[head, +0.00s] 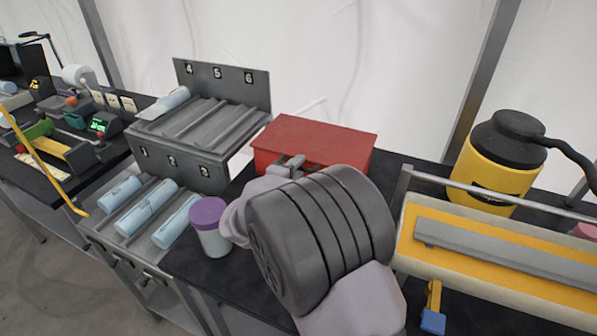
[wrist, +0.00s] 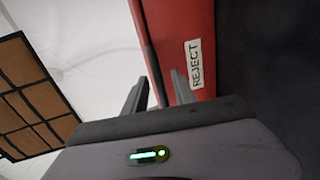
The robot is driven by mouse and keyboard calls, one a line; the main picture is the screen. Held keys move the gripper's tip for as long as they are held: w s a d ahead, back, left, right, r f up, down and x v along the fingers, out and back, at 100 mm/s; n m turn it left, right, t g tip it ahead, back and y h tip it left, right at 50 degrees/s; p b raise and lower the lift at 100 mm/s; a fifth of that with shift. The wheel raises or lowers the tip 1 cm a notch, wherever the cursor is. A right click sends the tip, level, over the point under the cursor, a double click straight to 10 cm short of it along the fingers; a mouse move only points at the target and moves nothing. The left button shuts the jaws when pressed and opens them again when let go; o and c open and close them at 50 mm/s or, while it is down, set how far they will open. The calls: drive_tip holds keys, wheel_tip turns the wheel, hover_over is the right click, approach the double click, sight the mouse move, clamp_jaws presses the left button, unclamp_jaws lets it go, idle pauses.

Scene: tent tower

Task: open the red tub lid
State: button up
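The red tub stands on the dark bench in the middle of the head view. Its flat red lid (head: 318,136) lies level on top and looks closed. In the wrist view the tub's red side (wrist: 190,20) carries a white REJECT label (wrist: 196,64), and a dark seam runs along it. My gripper (head: 291,165) is at the tub's front, close to the lid's front edge; my arm hides much of the tub's front. In the wrist view my gripper (wrist: 160,88) has its two fingers apart, with nothing clearly held between them. I cannot tell whether a finger touches the tub.
A white jar with a purple cap (head: 209,213) stands left of my arm. A grey numbered rack (head: 185,160) with light-blue rolls is further left. A yellow jug with a black top (head: 490,172) and a yellow-topped unit with a rail (head: 480,235) stand at right.

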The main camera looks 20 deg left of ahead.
drive_tip(key=shift+w, duration=0.45)
clamp_jaws()
idle(1.1)
